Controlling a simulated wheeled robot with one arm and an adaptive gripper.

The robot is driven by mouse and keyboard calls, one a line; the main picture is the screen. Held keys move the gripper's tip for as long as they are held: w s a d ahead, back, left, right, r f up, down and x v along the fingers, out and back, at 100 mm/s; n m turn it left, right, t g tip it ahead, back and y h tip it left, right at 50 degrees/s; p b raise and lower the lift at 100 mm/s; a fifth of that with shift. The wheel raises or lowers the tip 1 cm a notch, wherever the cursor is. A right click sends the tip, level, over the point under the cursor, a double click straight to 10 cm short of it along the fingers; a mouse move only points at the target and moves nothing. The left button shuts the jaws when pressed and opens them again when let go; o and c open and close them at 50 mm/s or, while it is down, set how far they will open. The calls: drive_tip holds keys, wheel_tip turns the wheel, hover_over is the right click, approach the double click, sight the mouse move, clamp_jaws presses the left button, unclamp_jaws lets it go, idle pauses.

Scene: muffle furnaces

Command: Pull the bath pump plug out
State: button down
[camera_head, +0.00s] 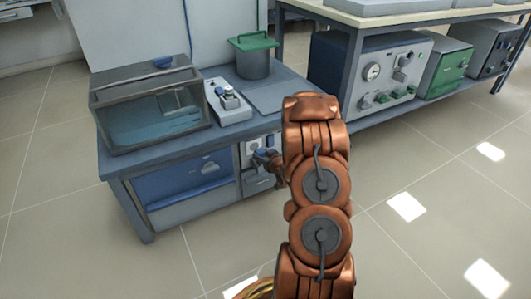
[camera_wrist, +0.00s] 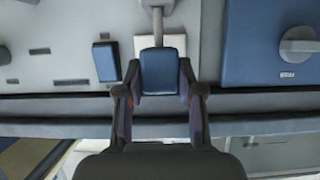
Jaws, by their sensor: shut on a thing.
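A blue plug (camera_wrist: 161,71) sits at the front of a light grey panel in the wrist view. A grey cord or stem runs from it to the top edge of that view. My gripper (camera_wrist: 159,78) has one finger on each side of the plug and is shut on it. In the head view my gripper (camera_head: 268,160) is at the socket panel (camera_head: 258,180) on the bench front, partly hidden by my arm. The pale plate behind the plug shows, but I cannot tell whether the plug is seated. The water bath (camera_head: 150,110) is a clear tank on the bench.
A second blue block (camera_wrist: 105,62) is left of the plug in the wrist view. A blue door (camera_wrist: 265,45) with a round knob is to the right. A white device (camera_head: 228,103) and a green-lidded pot (camera_head: 253,60) stand on the bench. The floor to the right is clear.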

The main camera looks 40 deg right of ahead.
drive_tip(key=c, duration=0.7)
unclamp_jaws()
drive_tip(key=shift+s, duration=0.15)
drive_tip(key=shift+s, duration=0.1)
drive_tip(key=shift+v, duration=5.9)
drive_tip(key=shift+r, duration=0.15)
